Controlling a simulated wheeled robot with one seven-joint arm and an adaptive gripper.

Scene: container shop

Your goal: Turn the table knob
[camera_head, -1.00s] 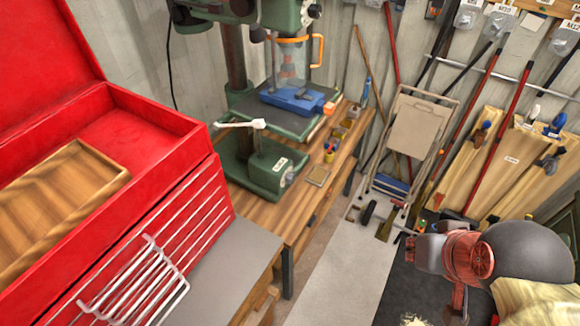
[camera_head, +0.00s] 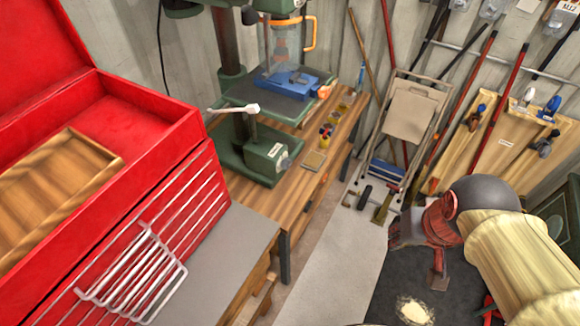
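A green drill press (camera_head: 265,160) stands on the wooden bench at the upper middle, its top cut off by the frame. I cannot tell for sure whether this is the table knob. A blue vise (camera_head: 290,82) sits on the drill press table, with a clear guard and orange handle above it.

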